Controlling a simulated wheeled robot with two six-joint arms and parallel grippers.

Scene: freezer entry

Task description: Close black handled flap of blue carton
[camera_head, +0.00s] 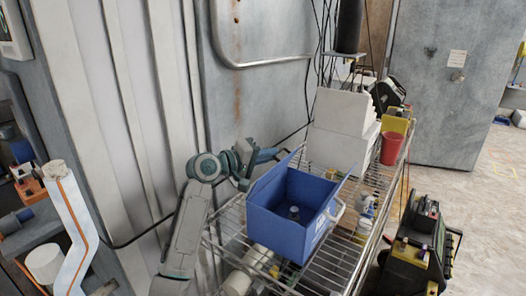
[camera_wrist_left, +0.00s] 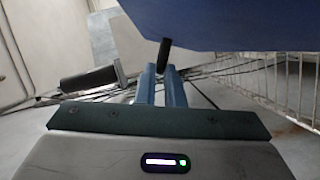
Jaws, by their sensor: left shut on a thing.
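The blue carton (camera_head: 280,235) stands open on a wire rack shelf, with a small dark item (camera_head: 294,212) inside. One flap stands up on its left back side, and another (camera_head: 343,194) sticks up at the right. My left gripper (camera_head: 280,153) is behind the left flap. In the left wrist view, the left gripper's blue fingers (camera_wrist_left: 163,72) are shut on the black handle (camera_wrist_left: 164,53), below a broad blue panel (camera_wrist_left: 225,22). The handle is hidden in the head view. My right gripper is not in view.
The wire rack (camera_head: 345,262) also holds white boxes (camera_head: 340,130), a red cup (camera_head: 391,148) and small bottles. A ribbed wall (camera_head: 110,100) is close on the left. A black and yellow machine (camera_head: 418,250) stands on the floor at the right.

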